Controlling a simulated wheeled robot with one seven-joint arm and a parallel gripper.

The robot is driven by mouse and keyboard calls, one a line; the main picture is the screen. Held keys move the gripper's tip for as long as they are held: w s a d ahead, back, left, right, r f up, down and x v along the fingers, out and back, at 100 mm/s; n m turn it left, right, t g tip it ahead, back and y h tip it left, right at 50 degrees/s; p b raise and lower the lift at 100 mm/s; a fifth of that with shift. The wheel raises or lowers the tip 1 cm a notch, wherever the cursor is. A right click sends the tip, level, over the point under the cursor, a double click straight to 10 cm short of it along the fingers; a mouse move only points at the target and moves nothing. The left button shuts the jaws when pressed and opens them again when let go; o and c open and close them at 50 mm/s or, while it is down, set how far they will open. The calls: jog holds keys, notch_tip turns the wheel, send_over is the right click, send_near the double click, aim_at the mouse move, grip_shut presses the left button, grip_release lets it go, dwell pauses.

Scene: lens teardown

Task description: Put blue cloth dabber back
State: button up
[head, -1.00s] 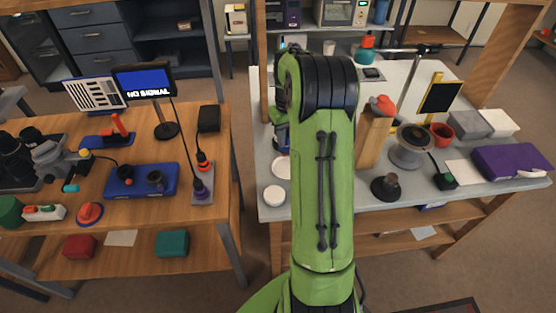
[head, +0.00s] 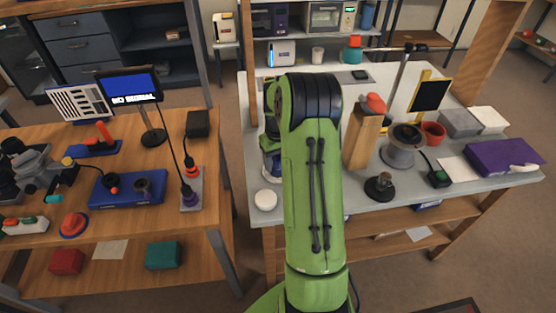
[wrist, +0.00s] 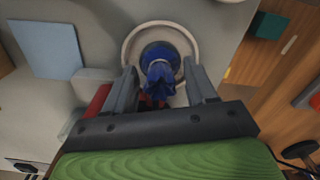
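The blue cloth dabber (wrist: 161,72) shows in the wrist view as a bunched blue shape over a pale round ring or dish (wrist: 129,50). My gripper (wrist: 160,64) has its two grey fingers apart, one on each side of the dabber. I see narrow gaps between the fingers and the cloth. Something dark red shows just below the dabber between the fingers; I cannot tell what it is. In the head view my green arm reaches over the grey bench (head: 337,203) and hides the dabber. A blue and white shape shows beside the arm; I cannot tell what it is.
A white round lid (head: 265,200) lies near the bench's front left edge. Right of my arm stand a wooden block (head: 361,140) with a red top, a grey spool (head: 402,152) and a dark knobbed piece (head: 379,188). A wooden table (head: 190,235) stands left across a gap.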

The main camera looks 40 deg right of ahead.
aim_at(278, 158)
notch_tip(278, 158, up, 12)
jog(key=p, duration=0.4)
jog(key=a+r+t, duration=0.1)
jog(key=a+r, duration=0.5)
jog(key=s+a+r+n+t+h, duration=0.1)
jog(key=s+a+r, duration=0.2)
jog(key=a, duration=0.2)
jog(key=s+a+r+n, duration=0.1)
jog(key=s+a+r, duration=0.2)
jog(key=a, duration=0.2)
jog(key=s+a+f+n+t+y, duration=0.1)
jog(key=s+a+t, duration=0.2)
jog(key=s+a, duration=0.7)
jog(key=s, duration=0.4)
jog(key=shift+t, duration=0.3)
notch_tip(278, 158, up, 6)
jog(key=p, duration=0.6)
jog(key=shift+r, duration=0.25)
jog(key=shift+a, duration=0.1)
